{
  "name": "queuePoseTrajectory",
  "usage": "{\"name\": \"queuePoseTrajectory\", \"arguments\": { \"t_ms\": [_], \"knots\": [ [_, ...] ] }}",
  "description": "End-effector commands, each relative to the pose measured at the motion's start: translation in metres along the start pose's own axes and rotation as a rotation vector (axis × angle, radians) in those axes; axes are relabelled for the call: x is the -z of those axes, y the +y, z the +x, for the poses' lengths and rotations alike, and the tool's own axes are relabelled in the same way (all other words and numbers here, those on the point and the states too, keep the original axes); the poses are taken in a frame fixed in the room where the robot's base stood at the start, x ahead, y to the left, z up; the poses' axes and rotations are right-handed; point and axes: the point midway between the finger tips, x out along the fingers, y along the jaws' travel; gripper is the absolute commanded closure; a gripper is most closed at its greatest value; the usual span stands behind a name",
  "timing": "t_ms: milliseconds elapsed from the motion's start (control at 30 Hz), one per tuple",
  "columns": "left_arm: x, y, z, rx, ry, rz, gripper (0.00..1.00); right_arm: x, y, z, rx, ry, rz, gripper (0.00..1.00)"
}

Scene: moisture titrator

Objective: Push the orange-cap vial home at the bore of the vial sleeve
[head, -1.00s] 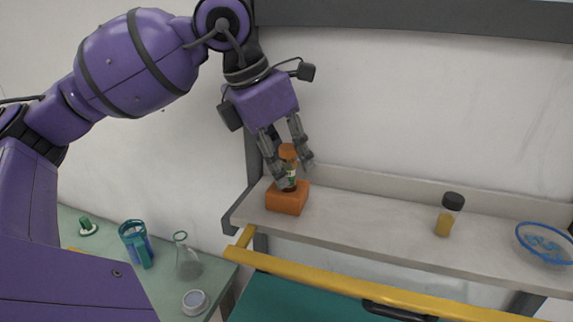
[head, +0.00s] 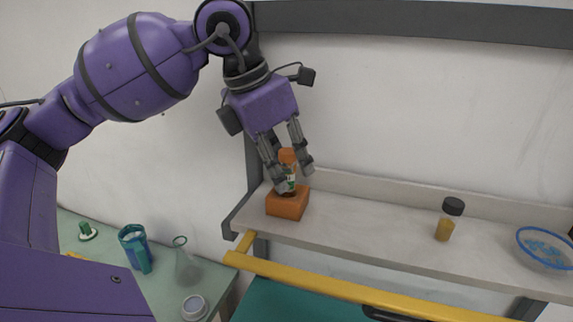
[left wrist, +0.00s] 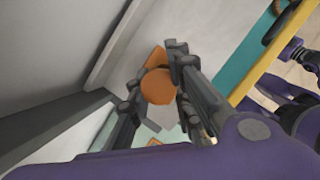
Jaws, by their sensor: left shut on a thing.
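The orange-cap vial (head: 287,157) stands upright at the top of the orange block that is the vial sleeve (head: 287,204), on the left end of the shelf. Its dark body with a green and white label shows between cap and block; how deep it sits in the bore is hard to tell. My left gripper (head: 293,177) points down and is shut on the vial, one finger on each side. In the left wrist view the orange cap (left wrist: 159,88) lies between the fingers, with part of the sleeve (left wrist: 155,57) behind it.
The shelf (head: 370,213) also holds a dark-capped vial (head: 449,219) and a blue-rimmed bowl (head: 545,247) to the right. A yellow rail (head: 330,285) runs below its front. A teal cup (head: 136,248) and a flask (head: 187,266) stand on the lower left bench.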

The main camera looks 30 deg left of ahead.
Motion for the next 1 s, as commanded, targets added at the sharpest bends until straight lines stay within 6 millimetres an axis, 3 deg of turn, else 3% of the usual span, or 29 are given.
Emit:
{"name": "queuePoseTrajectory", "arguments": {
  "t_ms": [1000],
  "knots": [
    [0.006, 0.0, 0.015, 0.001, 0.003, 0.0, 1.0, -0.007, 0.0, 0.001, 0.0, -0.012, 0.0, 0.6]
  ]
}}
